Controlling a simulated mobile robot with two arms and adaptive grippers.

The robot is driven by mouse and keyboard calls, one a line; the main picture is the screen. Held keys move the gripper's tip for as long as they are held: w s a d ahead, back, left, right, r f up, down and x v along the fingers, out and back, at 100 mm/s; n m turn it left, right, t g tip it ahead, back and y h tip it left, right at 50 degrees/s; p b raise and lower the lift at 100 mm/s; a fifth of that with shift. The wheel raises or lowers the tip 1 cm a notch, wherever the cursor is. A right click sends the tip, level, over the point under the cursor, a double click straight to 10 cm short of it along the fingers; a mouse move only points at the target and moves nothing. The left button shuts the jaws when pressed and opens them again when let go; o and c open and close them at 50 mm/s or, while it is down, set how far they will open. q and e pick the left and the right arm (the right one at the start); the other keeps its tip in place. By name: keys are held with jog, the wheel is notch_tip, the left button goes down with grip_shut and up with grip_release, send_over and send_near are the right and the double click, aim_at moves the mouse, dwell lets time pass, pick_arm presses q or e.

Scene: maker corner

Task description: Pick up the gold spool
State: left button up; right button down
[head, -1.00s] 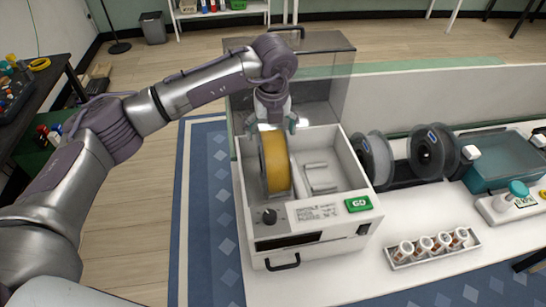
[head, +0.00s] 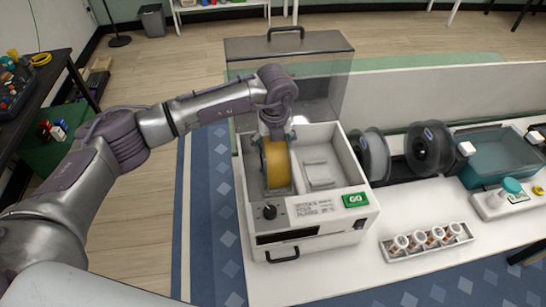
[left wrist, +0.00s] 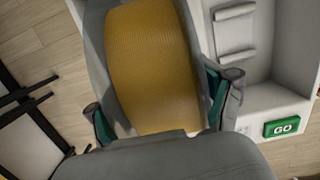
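The gold spool (head: 277,163) stands upright on its edge in the left bay of the white open-topped box (head: 345,210). My left gripper (head: 276,140) is lowered into the box, over the top of the spool. In the left wrist view the spool's gold winding (left wrist: 155,70) fills the middle, between grey flanges. The two green-padded fingers are apart, one on each side of the spool. The right finger is close to the right flange; I cannot tell whether it touches. My right gripper is in neither view.
The box has a raised clear lid (head: 325,95) behind the arm and a green GO button (head: 355,199) in front. Its right bay (head: 318,170) holds no spool. Grey spools (head: 375,155), a teal bin (head: 495,160) and a tray of small rolls (head: 428,243) stand to the right.

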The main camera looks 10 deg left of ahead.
pick_arm(q)
jog(key=shift+s+f, duration=0.1)
jog(key=shift+f, duration=0.05)
jog(key=c, duration=0.8)
jog(key=shift+r, duration=0.2)
